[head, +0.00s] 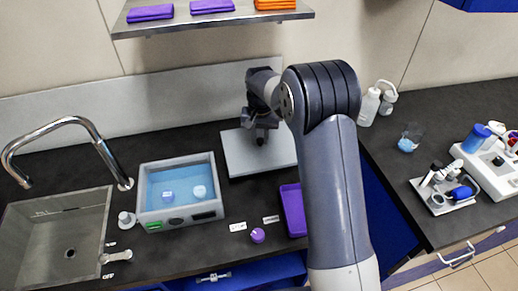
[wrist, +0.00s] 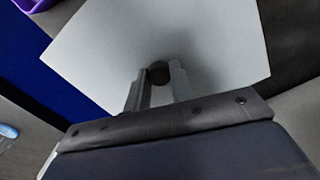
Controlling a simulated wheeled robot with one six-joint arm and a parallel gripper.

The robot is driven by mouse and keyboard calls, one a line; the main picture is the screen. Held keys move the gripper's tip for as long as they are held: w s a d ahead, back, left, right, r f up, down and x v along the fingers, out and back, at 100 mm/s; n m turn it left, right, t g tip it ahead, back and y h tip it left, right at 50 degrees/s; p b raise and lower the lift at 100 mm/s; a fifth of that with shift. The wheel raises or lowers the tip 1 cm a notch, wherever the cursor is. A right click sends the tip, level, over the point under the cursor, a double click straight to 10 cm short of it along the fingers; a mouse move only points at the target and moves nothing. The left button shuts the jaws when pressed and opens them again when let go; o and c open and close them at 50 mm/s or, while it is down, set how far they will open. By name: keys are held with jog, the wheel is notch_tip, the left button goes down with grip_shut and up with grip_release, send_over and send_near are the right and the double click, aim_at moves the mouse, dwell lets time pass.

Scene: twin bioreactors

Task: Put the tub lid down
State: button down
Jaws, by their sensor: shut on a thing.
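The tub lid (head: 240,158) is a flat light grey plate with a small dark knob on top. It lies level at the back of the counter, right of the tub; whether it touches the counter is unclear. In the wrist view the lid (wrist: 215,45) fills the upper middle. My gripper (head: 261,138) is above the lid's middle, its fingers (wrist: 158,78) shut on the knob. The grey tub (head: 148,217) is uncovered and shows blue water with two small items in it.
A purple tray (head: 292,210) and a purple cap (head: 258,235) are in front of the lid. A sink (head: 40,245) with a curved tap (head: 60,124) is at left. A shelf (head: 210,20) hangs above. White bottles (head: 369,107) stand on the right counter.

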aim_at(260, 150)
jog(key=shift+f+p, duration=0.45)
jog(key=shift+f, duration=2.55)
jog(key=shift+f, duration=0.15)
jog(key=c, duration=1.2)
grip_release()
jog(key=shift+c, duration=0.2)
notch_tip(260, 150, up, 12)
jog(key=shift+r+b, duration=0.2)
jog(key=shift+b, duration=0.55)
jog(key=shift+f, duration=0.1)
